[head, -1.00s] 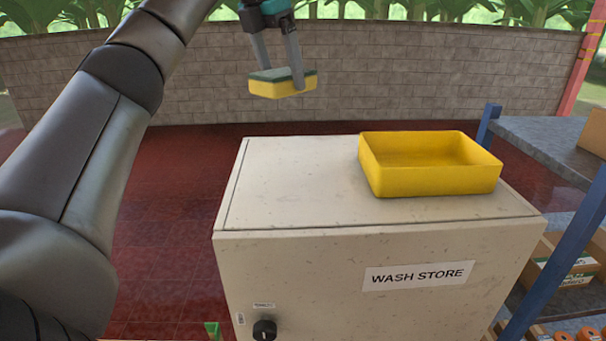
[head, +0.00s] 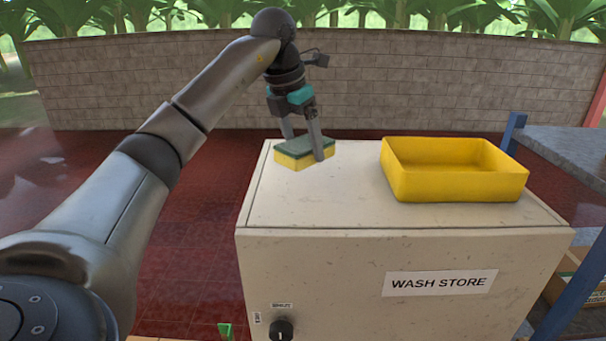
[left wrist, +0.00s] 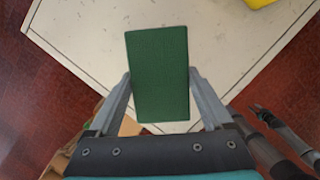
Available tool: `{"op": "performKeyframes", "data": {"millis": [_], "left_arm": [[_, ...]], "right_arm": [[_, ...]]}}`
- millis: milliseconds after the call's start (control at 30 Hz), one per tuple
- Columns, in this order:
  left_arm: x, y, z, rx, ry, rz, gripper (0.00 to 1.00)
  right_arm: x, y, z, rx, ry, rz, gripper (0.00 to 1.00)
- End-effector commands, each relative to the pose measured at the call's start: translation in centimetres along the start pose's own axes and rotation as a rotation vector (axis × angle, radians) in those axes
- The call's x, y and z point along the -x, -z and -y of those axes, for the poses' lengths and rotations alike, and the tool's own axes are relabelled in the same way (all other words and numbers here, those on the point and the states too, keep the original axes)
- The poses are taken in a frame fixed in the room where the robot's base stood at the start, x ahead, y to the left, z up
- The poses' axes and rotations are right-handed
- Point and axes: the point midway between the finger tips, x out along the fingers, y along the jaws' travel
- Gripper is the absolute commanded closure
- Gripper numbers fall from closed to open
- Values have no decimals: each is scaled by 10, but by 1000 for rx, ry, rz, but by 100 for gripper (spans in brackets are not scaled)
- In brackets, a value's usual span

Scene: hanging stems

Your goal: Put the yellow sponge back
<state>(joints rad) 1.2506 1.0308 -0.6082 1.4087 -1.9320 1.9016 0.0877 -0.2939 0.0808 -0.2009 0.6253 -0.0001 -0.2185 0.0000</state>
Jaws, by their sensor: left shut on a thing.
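The yellow sponge (head: 292,161) has a dark green top. My left gripper (head: 305,150) is shut on it, with one finger on each side, above the far left part of the cabinet top. In the left wrist view the sponge's green face (left wrist: 158,75) lies between the two fingers of the left gripper (left wrist: 160,98). I cannot tell whether the sponge touches the cabinet top. A yellow open tray (head: 455,188) stands on the right part of the cabinet (head: 330,270), which is labelled WASH STORE. The tray looks empty.
A black knob (head: 280,330) is on the cabinet front. A grey shelf with blue posts (head: 575,148) stands to the right. A brick wall (head: 400,90) runs behind. The cabinet top is bare between sponge and tray.

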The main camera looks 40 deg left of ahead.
Motion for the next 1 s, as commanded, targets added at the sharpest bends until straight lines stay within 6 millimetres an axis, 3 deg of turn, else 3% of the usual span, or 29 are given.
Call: {"op": "performKeyframes", "data": {"millis": [600, 1000], "left_arm": [[-58, 18, 0, 1, 0, 0, 68], [-63, 20, 0, 1, 0, 1, 68]], "right_arm": [[0, -8, 1, 0, 2, 14, 50], [-1, -9, 1, -1, 2, 15, 50]]}}
